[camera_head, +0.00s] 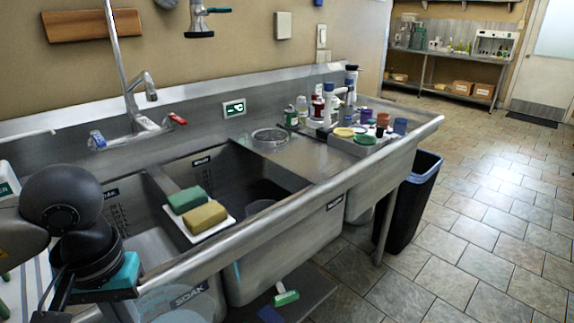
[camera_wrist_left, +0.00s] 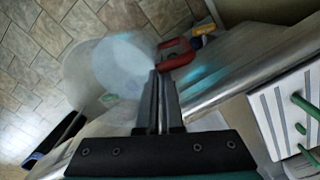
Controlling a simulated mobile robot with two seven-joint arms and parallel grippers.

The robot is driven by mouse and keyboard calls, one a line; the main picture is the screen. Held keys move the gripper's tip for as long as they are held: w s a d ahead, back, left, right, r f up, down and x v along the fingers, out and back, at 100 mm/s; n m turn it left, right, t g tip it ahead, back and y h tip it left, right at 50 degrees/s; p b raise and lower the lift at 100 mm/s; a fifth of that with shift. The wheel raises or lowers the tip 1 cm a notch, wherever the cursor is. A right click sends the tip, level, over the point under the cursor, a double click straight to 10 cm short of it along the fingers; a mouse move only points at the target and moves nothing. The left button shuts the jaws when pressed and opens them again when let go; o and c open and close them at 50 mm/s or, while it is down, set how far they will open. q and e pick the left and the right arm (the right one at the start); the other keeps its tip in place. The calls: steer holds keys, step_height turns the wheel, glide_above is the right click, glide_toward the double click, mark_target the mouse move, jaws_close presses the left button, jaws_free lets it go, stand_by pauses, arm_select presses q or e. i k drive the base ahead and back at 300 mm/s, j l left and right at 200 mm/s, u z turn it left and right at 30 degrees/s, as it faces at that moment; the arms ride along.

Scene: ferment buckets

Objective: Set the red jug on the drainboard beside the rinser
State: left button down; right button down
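A clear, see-through jug (camera_wrist_left: 122,68) with a red handle (camera_wrist_left: 178,54) shows in the left wrist view, at the tips of my left gripper (camera_wrist_left: 160,78). The fingers are close together and appear shut on the handle; the exact contact is hard to see. In the head view the jug's faint body (camera_head: 178,302) overlaps the sink front at the lower left, and the handle cannot be made out. The round metal rinser (camera_head: 270,138) is set in the drainboard (camera_head: 300,157), right of the basins. My right gripper is not in view.
Several bottles (camera_head: 291,117) and a tray of colored cups (camera_head: 358,145) stand farther right on the drainboard. Bare metal lies around the rinser. Green and yellow sponges (camera_head: 205,215) rest on a white tray across the basins. A dark bin (camera_head: 410,210) stands at the sink's right end.

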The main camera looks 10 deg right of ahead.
mark_target(315, 157)
steer(key=i+l+z, duration=0.1)
steer(key=l, duration=0.25)
steer(key=i+l+z, duration=0.1)
steer(key=l, duration=0.25)
steer(key=i+l+z, duration=0.15)
steer(key=i+l, duration=0.1)
steer(key=l, duration=0.1)
